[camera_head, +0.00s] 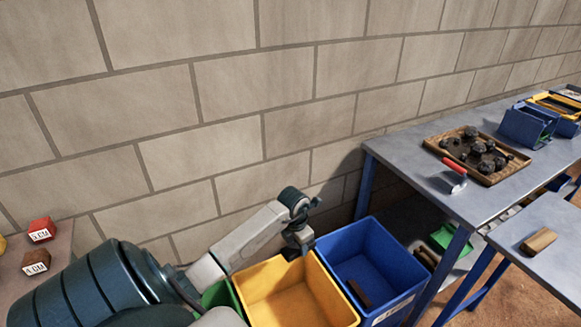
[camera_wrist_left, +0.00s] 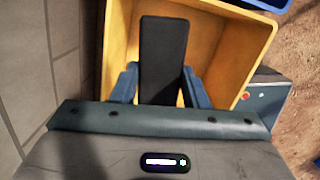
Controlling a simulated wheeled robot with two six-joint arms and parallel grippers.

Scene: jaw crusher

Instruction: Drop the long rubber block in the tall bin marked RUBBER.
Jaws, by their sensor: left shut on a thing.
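My left gripper (camera_wrist_left: 162,84) is shut on a long, dark, flat-faced block (camera_wrist_left: 163,50), with a blue finger on each side of it. In the wrist view the block lies over the open mouth of a yellow bin (camera_wrist_left: 232,68). In the head view my left gripper (camera_head: 298,243) is at the back edge of the yellow bin (camera_head: 335,303); the block cannot be made out there. A blue bin (camera_head: 405,283) stands right of the yellow one, with a label too small to read. I cannot read RUBBER on any bin. My right gripper is not in view.
A green bin (camera_head: 222,297) is partly hidden left of the yellow bin. A brown piece (camera_head: 360,294) lies inside the blue bin. A block wall (camera_head: 230,90) rises close behind. A bench (camera_head: 400,150) at right carries a rock tray (camera_head: 440,146) and a red-handled tool (camera_head: 454,167).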

